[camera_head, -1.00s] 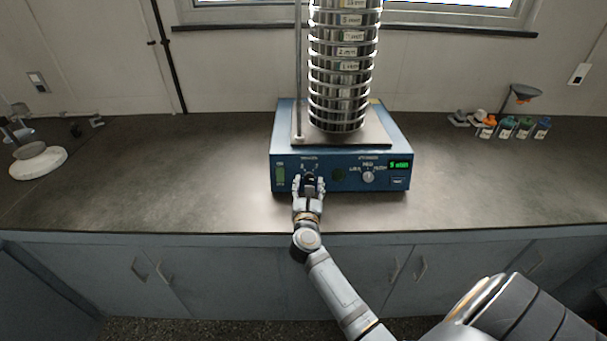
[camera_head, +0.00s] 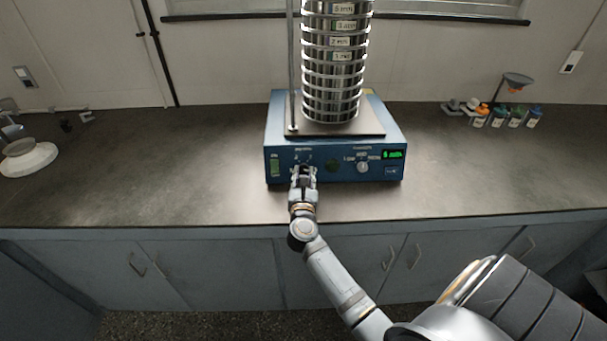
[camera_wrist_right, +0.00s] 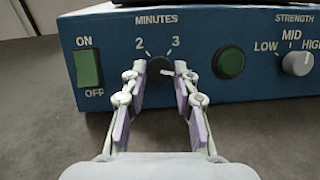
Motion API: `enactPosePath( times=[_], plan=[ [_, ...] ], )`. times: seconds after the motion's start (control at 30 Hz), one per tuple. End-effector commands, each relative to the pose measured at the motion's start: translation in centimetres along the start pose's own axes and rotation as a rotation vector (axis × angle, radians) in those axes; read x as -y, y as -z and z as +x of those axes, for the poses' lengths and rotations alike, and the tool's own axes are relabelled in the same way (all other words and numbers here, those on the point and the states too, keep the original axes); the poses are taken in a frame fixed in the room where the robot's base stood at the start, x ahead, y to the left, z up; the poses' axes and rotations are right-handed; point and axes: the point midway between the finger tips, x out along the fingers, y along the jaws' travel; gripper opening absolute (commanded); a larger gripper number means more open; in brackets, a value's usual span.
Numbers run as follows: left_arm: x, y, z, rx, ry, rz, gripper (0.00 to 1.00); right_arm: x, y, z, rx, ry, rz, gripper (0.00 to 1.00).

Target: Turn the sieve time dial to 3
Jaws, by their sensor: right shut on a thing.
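The black time dial (camera_wrist_right: 159,69) sits under the MINUTES label on the front of the blue sieve shaker (camera_head: 335,172). The numbers 2 and 3 show above the dial, with 2 to the left and 3 to the right. A pale pointer mark shows on the dial's right part, partly hidden by a finger. My right gripper (camera_wrist_right: 160,76) is shut on the dial, one finger on each side; it also shows in the head view (camera_head: 303,170), covering most of the dial. My left gripper is not in view.
A green ON/OFF switch (camera_wrist_right: 88,68) is left of the dial. A round green button (camera_wrist_right: 229,63) and the strength knob (camera_wrist_right: 298,63) are to its right. A sieve stack (camera_head: 333,75) stands on the shaker. Small bottles (camera_head: 497,119) stand at the right; the counter between is clear.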

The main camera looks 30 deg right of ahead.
Motion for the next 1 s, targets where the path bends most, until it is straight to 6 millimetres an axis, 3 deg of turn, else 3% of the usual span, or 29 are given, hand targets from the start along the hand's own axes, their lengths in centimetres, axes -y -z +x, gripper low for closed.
enactPosePath(
  times=[0.27, 1.0],
  plan=[
    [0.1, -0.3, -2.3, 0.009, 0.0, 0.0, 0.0, 0.2, -0.4, 0.0, 0.004, -0.056, -0.154, 0.0],
    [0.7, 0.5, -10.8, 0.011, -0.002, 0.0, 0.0, 0.7, -0.8, 0.1, 0.028, -0.296, -0.799, 0.0]
  ],
)
